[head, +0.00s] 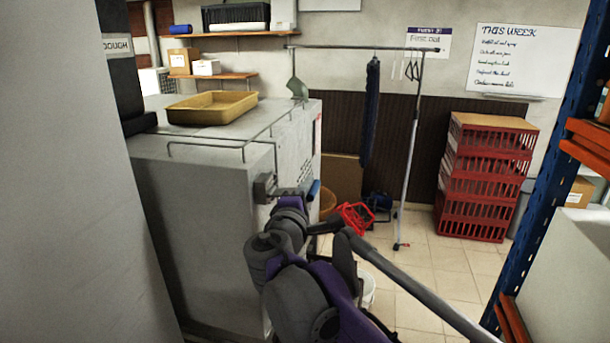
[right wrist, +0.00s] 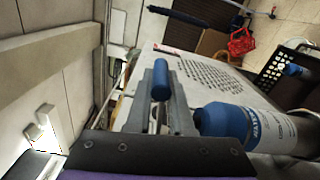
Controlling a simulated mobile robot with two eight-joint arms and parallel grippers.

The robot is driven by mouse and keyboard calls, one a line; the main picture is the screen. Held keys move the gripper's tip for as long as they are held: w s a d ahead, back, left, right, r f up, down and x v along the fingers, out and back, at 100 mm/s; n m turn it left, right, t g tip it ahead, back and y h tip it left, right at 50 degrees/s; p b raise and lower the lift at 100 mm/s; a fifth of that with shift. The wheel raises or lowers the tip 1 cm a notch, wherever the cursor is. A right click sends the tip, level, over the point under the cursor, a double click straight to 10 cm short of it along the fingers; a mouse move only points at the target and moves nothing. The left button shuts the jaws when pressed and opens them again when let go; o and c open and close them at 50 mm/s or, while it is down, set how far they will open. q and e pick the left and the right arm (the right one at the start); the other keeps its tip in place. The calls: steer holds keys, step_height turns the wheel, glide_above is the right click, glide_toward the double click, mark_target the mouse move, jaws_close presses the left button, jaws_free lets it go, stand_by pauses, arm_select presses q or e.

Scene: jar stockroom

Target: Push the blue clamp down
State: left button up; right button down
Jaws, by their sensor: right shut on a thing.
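The blue clamp (head: 314,190) shows in the head view as a small blue grip at the right side of the large grey cabinet. My right gripper (head: 304,190) is at this grip. In the right wrist view, the blue grip (right wrist: 160,78) stands between the grey fingers of my right gripper (right wrist: 158,95), which is shut on it. The base of the clamp is hidden behind the gripper. My left gripper is not in view.
In the right wrist view, a white cylinder with a blue end (right wrist: 225,121) lies close right of the fingers. A yellow tray (head: 212,107) sits on the grey cabinet (head: 210,215). Red crates (head: 487,178) are stacked at the back right. A blue rack post (head: 543,155) stands at right.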

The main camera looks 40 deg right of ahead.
steer(key=shift+f+m, duration=0.15)
steer(key=shift+m, duration=0.15)
steer(key=shift+f+p, duration=0.3)
steer(key=shift+f, duration=0.25)
steer(key=c, duration=0.8)
jaws_free()
steer(key=shift+s+d, duration=0.15)
steer(key=v, duration=1.1)
steer(key=shift+b, duration=0.4)
